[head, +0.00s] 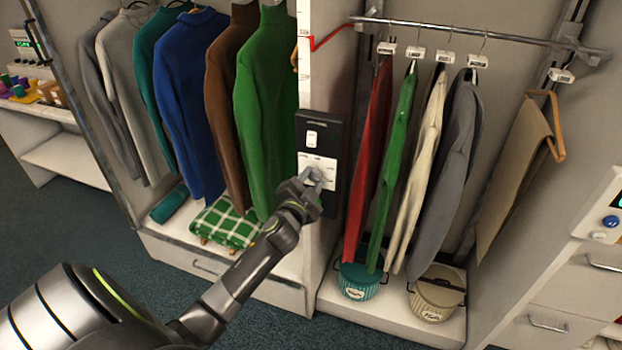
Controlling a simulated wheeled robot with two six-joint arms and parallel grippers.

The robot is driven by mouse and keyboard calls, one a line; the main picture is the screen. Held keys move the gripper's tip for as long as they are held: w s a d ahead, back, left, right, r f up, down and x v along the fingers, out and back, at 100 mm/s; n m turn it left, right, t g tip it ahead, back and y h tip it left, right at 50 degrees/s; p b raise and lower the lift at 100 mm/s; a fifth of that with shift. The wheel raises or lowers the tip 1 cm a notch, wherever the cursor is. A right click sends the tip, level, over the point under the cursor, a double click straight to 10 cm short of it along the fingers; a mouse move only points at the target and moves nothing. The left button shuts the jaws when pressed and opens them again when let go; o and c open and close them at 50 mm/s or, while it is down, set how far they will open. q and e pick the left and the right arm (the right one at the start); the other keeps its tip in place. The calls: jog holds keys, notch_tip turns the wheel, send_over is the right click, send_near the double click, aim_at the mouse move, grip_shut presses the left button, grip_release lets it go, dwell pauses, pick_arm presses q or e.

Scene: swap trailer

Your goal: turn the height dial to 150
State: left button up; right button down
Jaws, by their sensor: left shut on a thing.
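A dark control panel (331,124) is mounted on the upright divider between the two hanging bays. It carries a white switch plate (312,139) above and a white dial plate (319,161) below. My left gripper (316,177) is at the lower plate, shut on the dial, which it mostly hides. The dial's pointer and numbers cannot be read. A red pointer (330,38) and a printed scale (304,42) show above the panel, near the hanging rail (470,32). My right gripper does not show.
Several sweaters hang left of the divider, the green one (268,110) close to my gripper. Several garments hang on the right, the red one (368,160) nearest. A teal pot (358,280) and a cream pot (436,293) stand below them.

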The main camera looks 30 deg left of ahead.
pick_arm(q)
jog(key=m+p, duration=0.2)
jog(key=m, duration=0.5)
jog(key=m+p, duration=0.1)
jog(key=m, duration=0.3)
jog(key=shift+m+p, duration=0.6)
jog(key=shift+m, duration=0.9)
jog(key=o, duration=1)
jog(key=shift+s, duration=0.15)
jog(key=b+v, duration=0.1)
jog(key=v, duration=1.6)
jog(key=shift+s, duration=0.1)
